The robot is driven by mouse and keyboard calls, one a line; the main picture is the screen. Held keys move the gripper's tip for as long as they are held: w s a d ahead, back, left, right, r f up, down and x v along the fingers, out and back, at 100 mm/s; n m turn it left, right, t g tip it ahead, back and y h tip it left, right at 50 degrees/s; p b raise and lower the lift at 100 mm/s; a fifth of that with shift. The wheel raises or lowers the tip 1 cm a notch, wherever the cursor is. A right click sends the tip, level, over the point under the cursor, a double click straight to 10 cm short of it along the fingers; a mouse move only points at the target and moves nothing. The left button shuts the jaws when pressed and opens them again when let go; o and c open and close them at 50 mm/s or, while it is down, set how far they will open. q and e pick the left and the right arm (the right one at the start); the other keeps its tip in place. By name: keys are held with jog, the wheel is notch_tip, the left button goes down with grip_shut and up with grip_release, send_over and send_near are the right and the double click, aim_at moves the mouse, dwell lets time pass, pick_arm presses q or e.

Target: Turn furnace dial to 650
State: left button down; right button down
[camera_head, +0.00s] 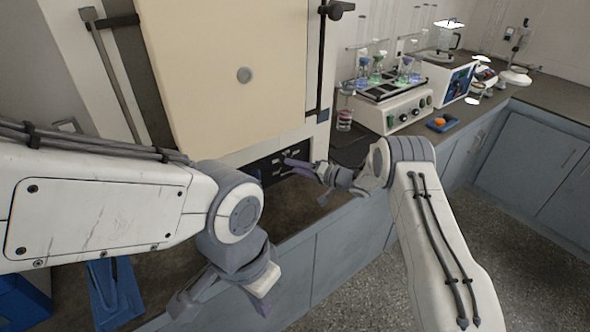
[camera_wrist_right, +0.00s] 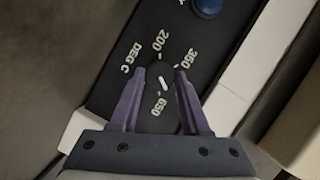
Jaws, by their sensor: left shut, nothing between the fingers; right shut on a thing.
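The furnace (camera_head: 225,75) has a cream door, with a black control panel (camera_head: 268,170) low on its front. In the right wrist view, the panel shows a dark dial (camera_wrist_right: 161,92) with a short slanted white mark. White labels 200, 350, 650 and DEG C surround it. I cannot tell exactly which label the mark points to. My right gripper (camera_wrist_right: 160,74) is shut on the dial, one purple finger on each side; in the head view it reaches to the panel. My left gripper (camera_head: 180,306) is shut and empty, low in front of the counter, away from the dial.
A blue knob (camera_wrist_right: 207,5) sits on the panel beyond the dial. A hotplate unit (camera_head: 395,108) with glassware stands right of the furnace. A blue tray (camera_head: 443,122) with an orange item lies beside it. A blue stand (camera_head: 115,292) is at lower left.

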jog(key=m+b, duration=0.1)
jog(key=m+y+b, duration=0.1)
jog(key=m, duration=0.1)
jog(key=shift+w+d+f+y, duration=0.1)
jog(key=shift+d+f+y, duration=0.05)
jog(key=shift+f+y, duration=0.15)
jog(key=shift+r+m+b, duration=0.1)
jog(key=shift+m+b, duration=0.3)
jog(key=shift+m, duration=0.2)
jog(key=shift+t, duration=0.3)
jog(key=shift+c, duration=1.9)
grip_release()
jog(key=b+v, duration=0.1)
jog(key=v, duration=0.9)
jog(key=shift+d, duration=0.25)
